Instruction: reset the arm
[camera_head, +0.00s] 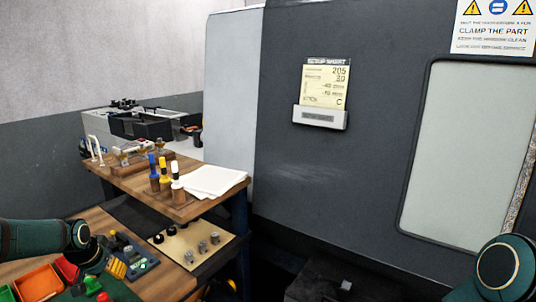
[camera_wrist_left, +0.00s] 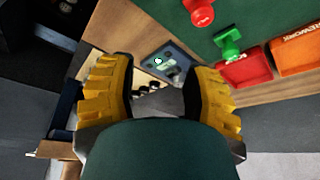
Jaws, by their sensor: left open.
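My left arm comes in from the left in the head view, bent down at the wrist. My left gripper (camera_head: 119,258) is above the lower wooden bench, close to a blue-grey device with buttons (camera_head: 142,265). In the left wrist view the yellow fingers of my left gripper (camera_wrist_left: 158,80) stand wide apart with nothing held between them. The device (camera_wrist_left: 168,60) shows beyond the gap. Of my right arm only a rounded green link (camera_head: 505,268) shows at the lower right of the head view; its gripper is out of view.
A red bin (camera_wrist_left: 243,70) and an orange bin (camera_wrist_left: 296,52) lie beside the green mat (camera_wrist_left: 260,15), with a red part (camera_wrist_left: 201,12) and a green part (camera_wrist_left: 229,42). A raised shelf (camera_head: 135,180) carries colored-handled tools and papers (camera_head: 212,180). The grey machine (camera_head: 350,170) fills the right.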

